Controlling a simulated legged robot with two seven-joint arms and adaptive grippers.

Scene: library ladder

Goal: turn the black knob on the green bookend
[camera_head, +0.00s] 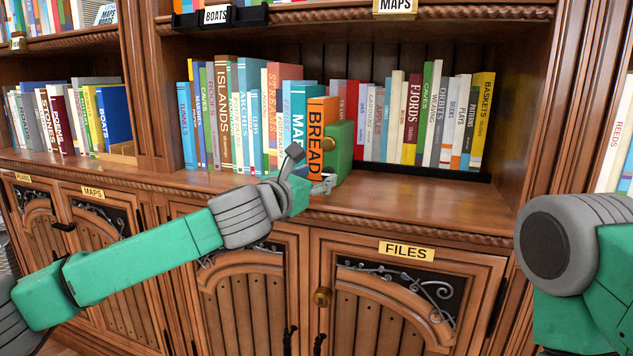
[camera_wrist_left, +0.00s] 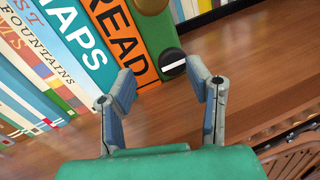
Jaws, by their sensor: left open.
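The green bookend (camera_head: 342,140) stands on the shelf beside the orange BREAD book (camera_head: 317,150). In the left wrist view the bookend (camera_wrist_left: 150,30) carries a round black knob (camera_wrist_left: 172,63) with a white line across it, low on its face. The black knob cannot be made out in the head view, where my left gripper is near that spot. My left gripper (camera_head: 312,168) is open in front of the bookend. In the left wrist view its fingers (camera_wrist_left: 162,76) are spread, with the knob beyond the tips, roughly between them; no contact shows. My right gripper is out of view.
A brass knob (camera_head: 328,144) sits higher on the bookend. Books (camera_head: 235,115) stand close on the left, and more books (camera_head: 430,115) stand behind to the right. The shelf board (camera_head: 430,200) is clear at the right front. A cabinet with a FILES label (camera_head: 406,251) is below.

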